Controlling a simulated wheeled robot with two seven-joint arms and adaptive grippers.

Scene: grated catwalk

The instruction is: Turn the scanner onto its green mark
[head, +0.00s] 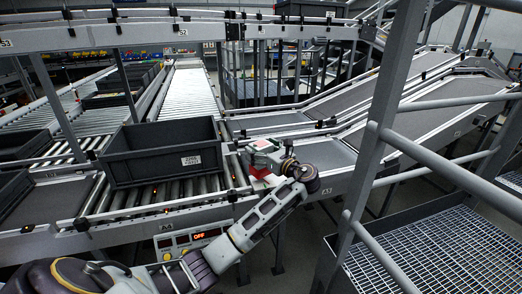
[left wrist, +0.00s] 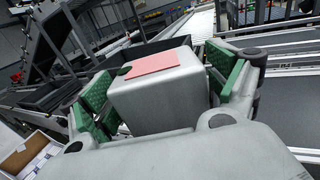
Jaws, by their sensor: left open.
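The scanner (left wrist: 165,95) appears in the left wrist view as a grey box with a flat pink-red patch on top and a small dark green round spot beside the patch. In the head view the scanner (head: 263,147) is small, beside the conveyor rail and partly hidden by my arm. My left gripper (left wrist: 160,84) is open, its green-padded fingers on either side of the box; I cannot tell whether they touch it. The left gripper (head: 266,164) also shows in the head view at the end of my arm. The right gripper is not in view.
A grey tote (head: 150,176) with a white label stands on the rollers just left of the scanner. A control panel (head: 190,243) reading OFF is below the front rail. A grey post (head: 372,150) and railings stand at right, beside the grated catwalk (head: 430,260).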

